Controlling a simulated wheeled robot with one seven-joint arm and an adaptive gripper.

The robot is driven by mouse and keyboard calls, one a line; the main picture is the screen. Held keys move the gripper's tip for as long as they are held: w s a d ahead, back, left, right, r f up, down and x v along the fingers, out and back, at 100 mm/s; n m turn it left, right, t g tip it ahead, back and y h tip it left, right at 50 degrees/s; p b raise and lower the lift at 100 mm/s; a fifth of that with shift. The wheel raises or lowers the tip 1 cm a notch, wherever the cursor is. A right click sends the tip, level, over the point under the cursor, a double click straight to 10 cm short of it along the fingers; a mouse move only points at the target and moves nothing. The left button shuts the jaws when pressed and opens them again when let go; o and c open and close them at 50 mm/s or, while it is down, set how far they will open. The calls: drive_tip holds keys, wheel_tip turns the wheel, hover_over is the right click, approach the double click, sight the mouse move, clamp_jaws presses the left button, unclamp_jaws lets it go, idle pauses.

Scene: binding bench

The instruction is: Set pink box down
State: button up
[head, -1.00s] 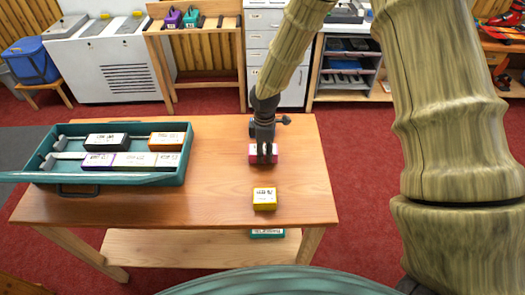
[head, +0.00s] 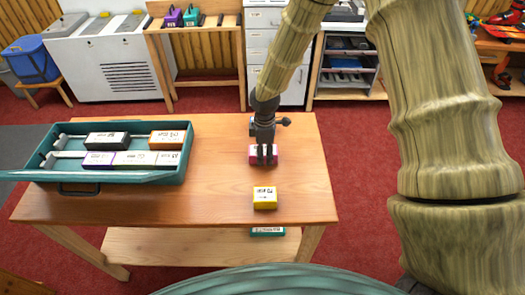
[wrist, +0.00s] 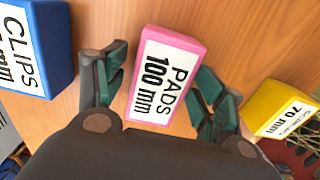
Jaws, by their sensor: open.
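The pink box (head: 263,160), labelled "PADS 100 mm" in the wrist view (wrist: 166,76), rests on the wooden table (head: 222,195) toward its right side. My gripper (head: 263,153) is over it, pointing down. In the wrist view my gripper (wrist: 158,92) is open, with one finger on each side of the box. A gap shows between the left finger and the box; the right finger is close to the box, and I cannot tell whether it touches.
A yellow box (head: 265,197) lies in front of the pink one. A blue "CLIPS" box (wrist: 37,45) is on its other side. A teal tray (head: 183,172) with several boxes stands at the left. The table between tray and pink box is clear. A teal box (head: 267,232) sits on the lower shelf.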

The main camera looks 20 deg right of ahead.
sight(265, 150)
wheel_tip(265, 150, up, 12)
drive_tip(key=b, duration=0.3)
drive_tip(key=shift+r, duration=0.15)
idle(0.4)
